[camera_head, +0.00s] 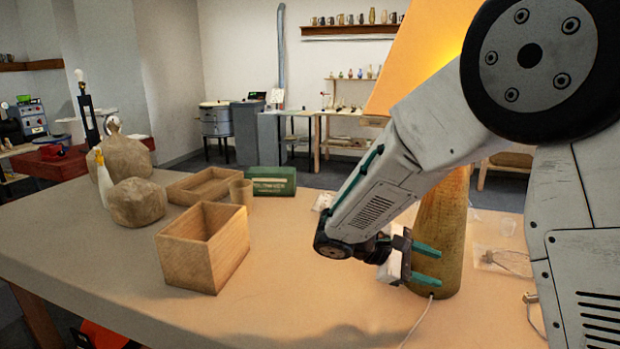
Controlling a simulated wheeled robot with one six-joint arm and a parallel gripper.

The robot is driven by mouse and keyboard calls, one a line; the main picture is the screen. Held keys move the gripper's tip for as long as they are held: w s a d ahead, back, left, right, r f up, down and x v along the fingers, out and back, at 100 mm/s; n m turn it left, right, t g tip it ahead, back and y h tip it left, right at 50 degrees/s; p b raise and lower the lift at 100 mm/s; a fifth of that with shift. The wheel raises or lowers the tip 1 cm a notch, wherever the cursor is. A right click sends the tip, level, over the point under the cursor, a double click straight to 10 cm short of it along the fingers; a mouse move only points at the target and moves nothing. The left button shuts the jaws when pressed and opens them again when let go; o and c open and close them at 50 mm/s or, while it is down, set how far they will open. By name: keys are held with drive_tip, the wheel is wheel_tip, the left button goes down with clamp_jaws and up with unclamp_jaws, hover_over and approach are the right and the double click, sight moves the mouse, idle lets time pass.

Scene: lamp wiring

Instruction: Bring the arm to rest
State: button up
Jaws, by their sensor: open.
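My gripper (428,265) is open, its two teal fingers spread one above the other, in front of the lower body of the lamp. The lamp has a tall tan base (454,225) and a lit orange shade (425,50). It stands upright on the table, and my arm hides part of it. I cannot tell whether the fingers touch the base. A white cord (418,320) runs from the base toward the table's front edge. A small plug-like piece (530,297) lies at the right with a cord.
A clear bag (500,261) lies at the right. The table's front middle is clear.

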drive_tip(key=s+r+m+y, duration=0.2)
drive_tip(key=s+m+y, duration=0.1)
drive_tip(key=s, duration=0.5)
drive_tip(key=s+d+r+m+t+y, duration=0.1)
drive_tip(key=s+r+m+y, duration=0.2)
drive_tip(key=s+y, duration=0.3)
drive_tip(key=s+d+r+m+y, duration=0.1)
drive_tip(key=s+r+m+y, duration=0.2)
drive_tip(key=s, duration=0.9)
drive_tip(key=shift+s+m+t+y, duration=0.15)
drive_tip(key=shift+m+t+y, duration=0.25)
drive_tip(key=shift+m+y, duration=0.45)
drive_tip(key=shift+d, duration=0.1)
idle(0.5)
